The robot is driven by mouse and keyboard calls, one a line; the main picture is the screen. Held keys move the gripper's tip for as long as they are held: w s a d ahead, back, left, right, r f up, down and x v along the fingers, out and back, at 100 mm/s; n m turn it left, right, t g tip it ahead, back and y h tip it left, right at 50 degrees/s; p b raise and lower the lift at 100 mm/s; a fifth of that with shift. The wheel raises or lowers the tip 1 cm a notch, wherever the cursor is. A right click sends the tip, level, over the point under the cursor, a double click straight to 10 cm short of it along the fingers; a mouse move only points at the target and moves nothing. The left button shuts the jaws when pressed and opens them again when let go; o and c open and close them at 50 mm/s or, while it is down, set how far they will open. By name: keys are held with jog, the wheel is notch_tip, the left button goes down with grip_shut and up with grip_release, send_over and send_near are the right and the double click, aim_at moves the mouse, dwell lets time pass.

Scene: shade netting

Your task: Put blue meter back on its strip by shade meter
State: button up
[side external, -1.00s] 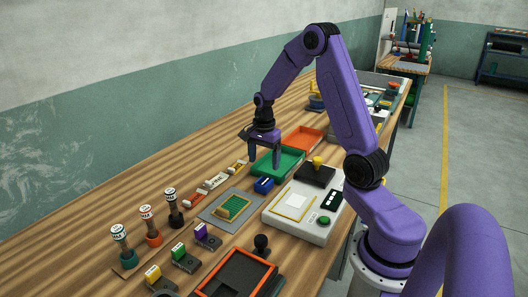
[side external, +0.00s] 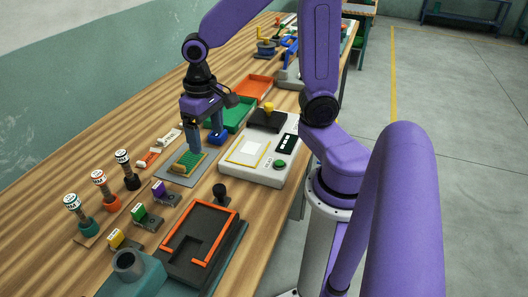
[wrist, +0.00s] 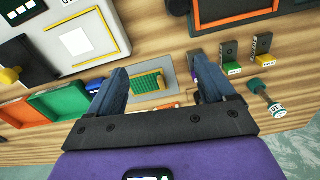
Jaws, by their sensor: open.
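A small blue block (side external: 217,139), which looks like the blue meter, sits on the table between the green tray and the white device. It also shows in the wrist view (wrist: 94,86), partly behind a finger. The white device (side external: 280,178), perhaps the shade meter, has a display, a green button and a yellow-edged pad. A strip with red and white labelled pieces (side external: 169,136) lies left of my gripper; its far part is hidden. My gripper (side external: 206,142) is open and empty, pointing down above the green pad on the grey mat. The pad shows between the fingers (wrist: 160,75).
A green tray (side external: 239,108) and an orange tray (side external: 257,86) stand behind. Several labelled posts (side external: 100,180) and small coloured holders (side external: 140,214) stand front left. An orange-framed dark tray (side external: 203,234) is in front. Bare wood lies along the left edge.

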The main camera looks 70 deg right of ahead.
jog(key=s+a+n, duration=0.2)
jog(key=s+n, duration=0.5)
jog(key=s, duration=0.1)
jog(key=s+a+r+n, duration=0.1)
jog(key=s+n, duration=0.5)
jog(key=s, duration=0.2)
jog(key=shift+a+n, duration=0.35)
jog(key=shift+n, duration=0.05)
